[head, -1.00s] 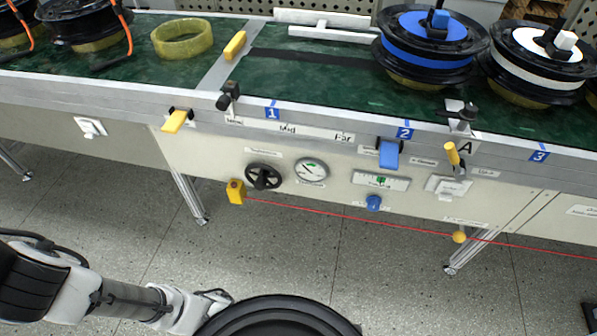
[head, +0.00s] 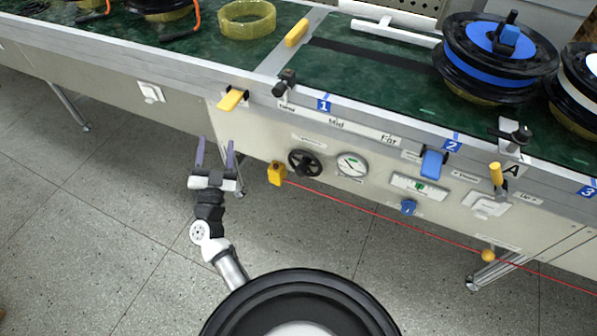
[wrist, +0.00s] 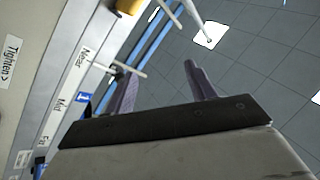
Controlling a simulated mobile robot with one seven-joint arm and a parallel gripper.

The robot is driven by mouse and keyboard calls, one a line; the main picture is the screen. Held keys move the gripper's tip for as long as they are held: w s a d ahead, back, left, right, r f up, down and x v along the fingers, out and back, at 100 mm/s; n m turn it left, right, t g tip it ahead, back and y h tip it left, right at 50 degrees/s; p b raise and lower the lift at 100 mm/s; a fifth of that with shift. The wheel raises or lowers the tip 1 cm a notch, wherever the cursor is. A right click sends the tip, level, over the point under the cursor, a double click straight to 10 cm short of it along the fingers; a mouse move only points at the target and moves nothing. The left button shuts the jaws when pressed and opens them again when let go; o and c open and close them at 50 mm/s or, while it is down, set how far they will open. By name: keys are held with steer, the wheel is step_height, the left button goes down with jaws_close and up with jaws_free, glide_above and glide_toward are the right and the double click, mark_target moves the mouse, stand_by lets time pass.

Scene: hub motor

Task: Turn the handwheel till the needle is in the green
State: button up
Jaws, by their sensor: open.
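The black handwheel (head: 305,163) is mounted on the pale front panel below the conveyor edge. The round gauge (head: 351,164) is just to its right, with a white face and a green part; its needle is too small to read surely. My gripper (head: 216,152) is to the left of the handwheel and apart from it, fingers pointing up and spread, with nothing between them. In the wrist view my gripper (wrist: 160,88) is also open and empty, and neither handwheel nor gauge shows there.
A yellow box (head: 277,173) with a red cord running right sits just left of the handwheel. A yellow lever (head: 232,99) juts out above my gripper. A blue lever (head: 433,163) and a blue knob (head: 408,207) lie right of the gauge. Floor in front is clear.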

steer(key=s+d+f+m+g+h, duration=0.1)
steer(key=d+f+g+h, duration=0.1)
steer(key=d+f, duration=0.4)
steer(key=s+d+f+g+h, duration=0.1)
steer(key=d+f+g+h, duration=0.15)
steer(key=f, duration=0.55)
steer(key=g+h, duration=0.1)
steer(key=g, duration=0.1)
glide_toward(299, 174)
steer(key=b+x, duration=0.5)
steer(key=x, duration=0.3)
steer(key=shift+f+b, duration=0.15)
steer(key=shift+b, duration=0.2)
steer(key=shift+w+d, duration=0.25)
steer(key=shift+w, duration=0.4)
steer(key=shift+c, duration=0.4)
steer(key=c, duration=0.9)
